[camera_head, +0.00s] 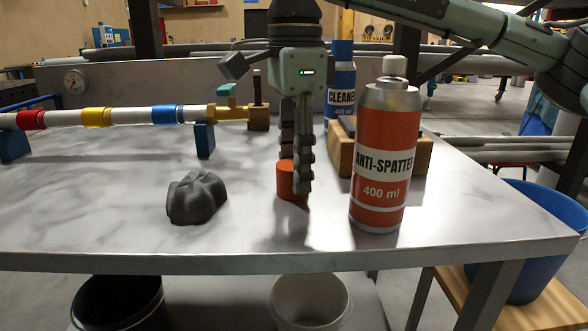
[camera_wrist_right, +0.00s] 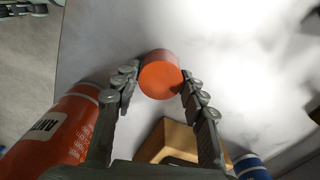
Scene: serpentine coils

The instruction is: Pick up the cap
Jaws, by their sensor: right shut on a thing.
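The cap is a short orange-red cylinder (camera_head: 288,180) on the metal table, left of the anti-spatter can in the head view. My right gripper (camera_head: 295,185) comes down over it from above, fingers pointing down. In the right wrist view the cap (camera_wrist_right: 160,75) sits between the two fingertips of my right gripper (camera_wrist_right: 160,82), which is shut on it. In the head view a finger hides part of the cap. I cannot tell whether the cap is clear of the tabletop. My left gripper is not in view.
The anti-spatter can (camera_head: 384,155) stands close to the right of my gripper. A wooden block (camera_head: 345,150) and a blue cleaner can (camera_head: 341,80) are behind. A dark grey crumpled lump (camera_head: 196,197) lies to the left. A pipe with coloured bands (camera_head: 130,117) stretches across the back left.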

